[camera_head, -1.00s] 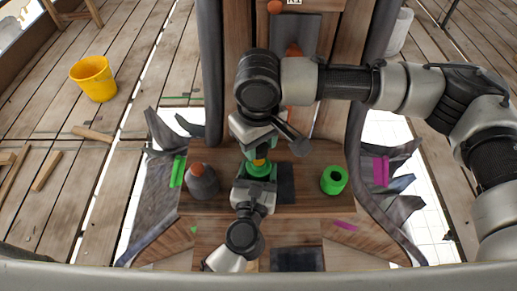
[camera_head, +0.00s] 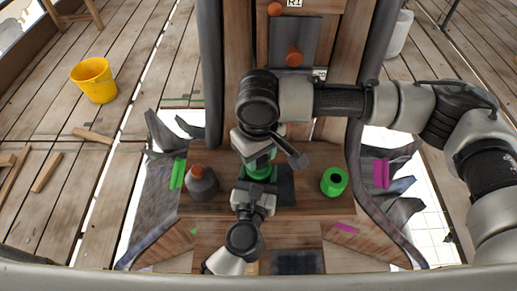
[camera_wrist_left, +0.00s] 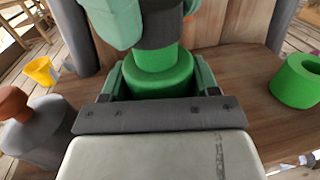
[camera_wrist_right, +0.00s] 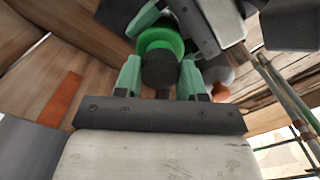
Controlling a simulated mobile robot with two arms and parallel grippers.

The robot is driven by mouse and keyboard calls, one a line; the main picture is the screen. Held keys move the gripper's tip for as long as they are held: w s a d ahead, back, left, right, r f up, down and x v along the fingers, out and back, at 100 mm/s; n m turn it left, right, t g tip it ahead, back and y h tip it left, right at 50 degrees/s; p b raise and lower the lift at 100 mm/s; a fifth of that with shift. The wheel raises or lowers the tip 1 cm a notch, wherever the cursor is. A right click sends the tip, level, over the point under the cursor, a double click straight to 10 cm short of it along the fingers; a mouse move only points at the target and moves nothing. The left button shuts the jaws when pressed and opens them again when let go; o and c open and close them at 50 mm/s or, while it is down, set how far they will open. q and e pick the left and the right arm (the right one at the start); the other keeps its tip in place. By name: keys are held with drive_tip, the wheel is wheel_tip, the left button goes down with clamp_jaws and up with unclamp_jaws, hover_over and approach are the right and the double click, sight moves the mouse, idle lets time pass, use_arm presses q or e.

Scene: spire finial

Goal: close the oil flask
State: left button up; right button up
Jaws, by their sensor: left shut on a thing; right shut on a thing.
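The green oil flask (camera_head: 260,174) stands on the wooden bench. It also shows in the left wrist view (camera_wrist_left: 158,75), with a wide body and narrower neck. My left gripper (camera_head: 258,179) is shut around its body from the near side. My right gripper (camera_head: 257,153) is above it, shut on a dark cylindrical cap (camera_wrist_right: 160,69). In the left wrist view the cap (camera_wrist_left: 160,32) is directly over the green neck and appears to meet it. Whether it is fully seated I cannot tell. The flask's mouth is hidden.
A grey flask with an orange top (camera_head: 202,184) stands left of my grippers. A green ring-shaped piece (camera_head: 334,181) sits to the right on the bench (camera_head: 311,201). Dark posts and wooden panels rise behind. A yellow bucket (camera_head: 94,80) stands on the floor at left.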

drive_tip(key=shift+f, duration=0.75)
idle(0.4)
use_arm(q)
clamp_jaws()
use_arm(e)
drive_tip(key=m, duration=0.3)
drive_tip(key=shift+m, duration=0.4)
drive_tip(key=m, duration=1.8)
drive_tip(key=shift+s, duration=0.1)
drive_tip(key=m, duration=0.5)
drive_tip(key=shift+d+m, duration=0.1)
drive_tip(key=shift+m, duration=0.2)
